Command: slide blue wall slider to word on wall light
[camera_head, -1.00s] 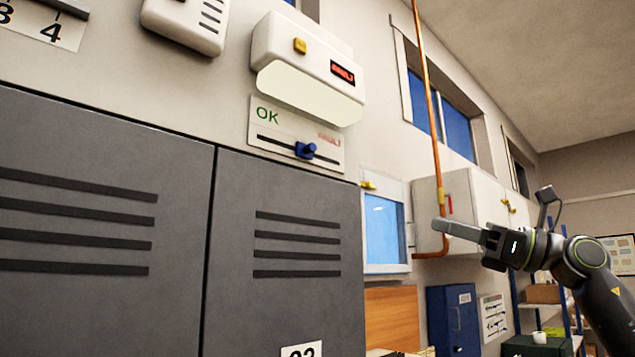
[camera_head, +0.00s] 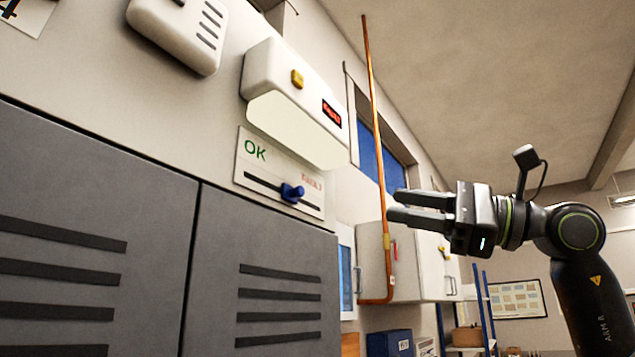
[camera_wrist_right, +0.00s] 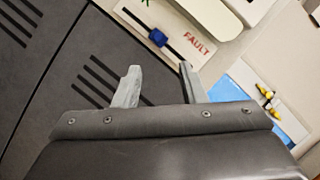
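The blue slider knob (camera_head: 292,193) sits on a dark horizontal track on a white wall plate (camera_head: 250,172), right of the track's middle. The plate reads green "OK" at left and red "FAULT" at right. The wall light (camera_head: 262,82) is mounted just above it, with a red-lettered display (camera_head: 332,112) that seems to read "FAULT". My right gripper (camera_head: 392,205) is right of the plate, empty, its fingers apart. In the right wrist view the blue knob (camera_wrist_right: 158,37) shows beyond the spread fingers (camera_wrist_right: 160,82), not touched. My left gripper is not in view.
Dark grey lockers (camera_head: 262,240) stand below the plate. A copper pipe (camera_head: 377,150) runs down the wall behind my right gripper, near white cabinets (camera_head: 408,262). A white vented box (camera_head: 180,30) hangs left of the light. Air before the plate is clear.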

